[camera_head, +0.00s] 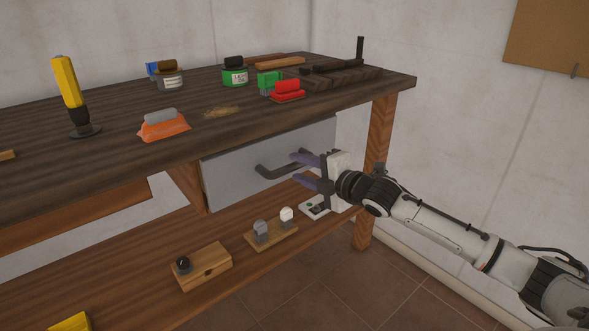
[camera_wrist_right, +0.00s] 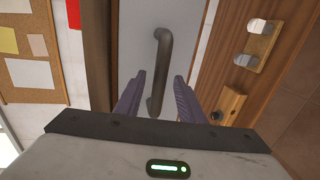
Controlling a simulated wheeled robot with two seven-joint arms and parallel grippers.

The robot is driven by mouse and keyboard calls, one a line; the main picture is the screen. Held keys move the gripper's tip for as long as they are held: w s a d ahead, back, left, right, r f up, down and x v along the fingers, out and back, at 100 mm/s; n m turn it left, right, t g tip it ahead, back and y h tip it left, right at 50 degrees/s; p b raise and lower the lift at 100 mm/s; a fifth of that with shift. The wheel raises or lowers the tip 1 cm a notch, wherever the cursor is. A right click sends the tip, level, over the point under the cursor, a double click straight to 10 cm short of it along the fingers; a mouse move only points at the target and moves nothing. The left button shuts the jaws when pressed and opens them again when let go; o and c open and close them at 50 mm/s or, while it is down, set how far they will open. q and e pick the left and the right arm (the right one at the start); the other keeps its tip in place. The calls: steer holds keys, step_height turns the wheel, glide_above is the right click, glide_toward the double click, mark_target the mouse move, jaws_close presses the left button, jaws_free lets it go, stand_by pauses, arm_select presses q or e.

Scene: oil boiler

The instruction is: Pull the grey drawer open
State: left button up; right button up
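The grey drawer (camera_head: 235,167) is set under the dark wooden tabletop and its front looks flush in its frame. Its dark bar handle (camera_head: 281,166) sticks out from the front. My right gripper (camera_head: 298,171) is open at the right end of the handle. In the right wrist view the handle (camera_wrist_right: 160,70) runs between the two purple fingers (camera_wrist_right: 157,88), with a gap on each side. The grey drawer front (camera_wrist_right: 184,30) shows behind it. My left gripper is in neither view.
The tabletop (camera_head: 110,150) holds a yellow-handled tool (camera_head: 68,90), an orange item (camera_head: 163,127), a red item (camera_head: 288,91) and jars. On the lower shelf (camera_head: 120,265) stand wooden blocks with a knob (camera_head: 203,266) and switches (camera_head: 272,234). A table leg (camera_head: 379,137) stands close behind my right gripper.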

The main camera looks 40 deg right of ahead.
steer(key=shift+x, duration=1.4)
jaws_close()
